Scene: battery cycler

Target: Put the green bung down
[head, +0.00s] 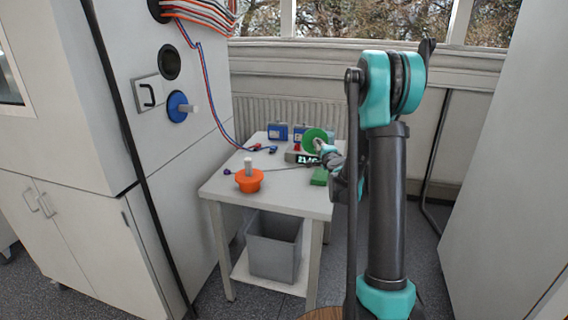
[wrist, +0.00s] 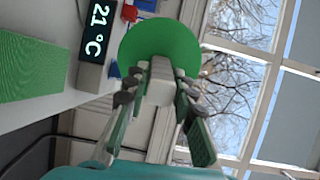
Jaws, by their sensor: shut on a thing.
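The green bung (head: 313,136) is a round green disc with a pale grip stub. My gripper (head: 321,150) is shut on that stub and holds the bung up over the far right part of the small white table (head: 290,200). In the wrist view the green bung (wrist: 160,42) is at the top centre, its disc facing away from me. The fingers of my gripper (wrist: 160,85) are on both sides of the pale stub. My arm hides part of the table's right side in the head view.
An orange bung (head: 249,180) stands at the table's left front. A temperature display (head: 301,157), a green block (head: 320,177) and blue boxes (head: 278,131) are on the table. A blue bung (head: 178,106) sits in the cabinet wall. A grey bin (head: 274,246) is below. The table's front middle is clear.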

